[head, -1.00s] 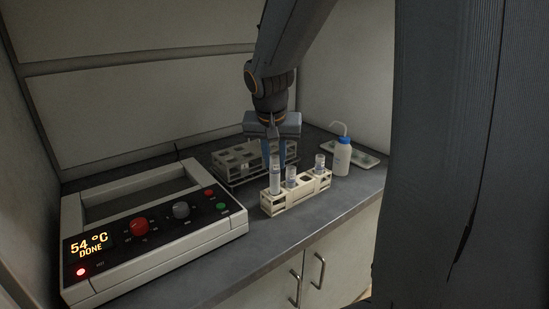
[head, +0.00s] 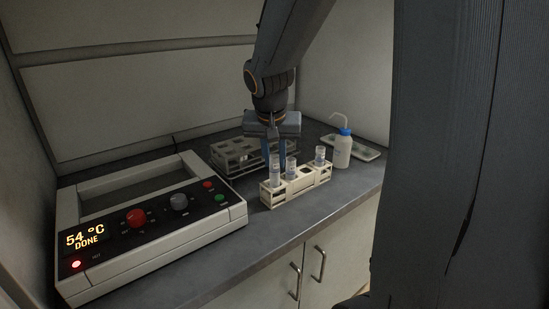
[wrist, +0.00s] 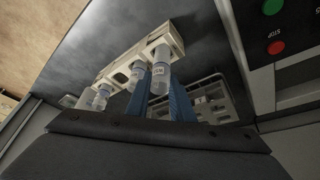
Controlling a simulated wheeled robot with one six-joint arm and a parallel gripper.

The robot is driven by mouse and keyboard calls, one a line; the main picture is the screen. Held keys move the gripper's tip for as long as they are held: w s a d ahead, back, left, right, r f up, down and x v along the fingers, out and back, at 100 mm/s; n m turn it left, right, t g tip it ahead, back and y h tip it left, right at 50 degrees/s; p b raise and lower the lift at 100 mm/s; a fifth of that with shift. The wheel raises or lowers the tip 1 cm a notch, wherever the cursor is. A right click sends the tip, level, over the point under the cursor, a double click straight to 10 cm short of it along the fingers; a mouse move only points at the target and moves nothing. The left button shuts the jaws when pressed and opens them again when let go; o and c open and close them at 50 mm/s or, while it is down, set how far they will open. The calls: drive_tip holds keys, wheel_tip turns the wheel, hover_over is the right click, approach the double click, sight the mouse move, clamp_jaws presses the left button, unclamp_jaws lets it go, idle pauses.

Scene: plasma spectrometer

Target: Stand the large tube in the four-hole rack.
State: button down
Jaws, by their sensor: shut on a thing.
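The four-hole rack (head: 283,199) is cream-coloured and stands near the bench's front edge. It also shows in the wrist view (wrist: 178,35). My gripper (head: 275,166) is above the rack's left end, its blue fingers pointing down. It is shut on the large tube (head: 275,173), a clear labelled tube that is upright at the left-end hole. In the wrist view the large tube (wrist: 160,70) shows by the blue fingers. Whether its bottom rests on the rack floor is hard to tell. A shorter tube (head: 291,170) stands beside it, and another tube (head: 320,155) stands near the right end.
A grey rack (head: 233,150) stands close behind the gripper. A white heater unit (head: 150,245) with a lit display fills the left. A wash bottle (head: 343,153) and a tray (head: 370,154) are at the right. Bare bench lies in front of the cream rack.

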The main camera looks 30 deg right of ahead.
drive_tip(key=shift+f, duration=0.15)
drive_tip(key=shift+f+b, duration=0.35)
drive_tip(key=shift+f+b, duration=0.55)
drive_tip(key=shift+f, duration=0.15)
drive_tip(key=c, duration=1.5)
unclamp_jaws()
drive_tip(key=shift+o, duration=0.2)
drive_tip(key=shift+r, duration=0.1)
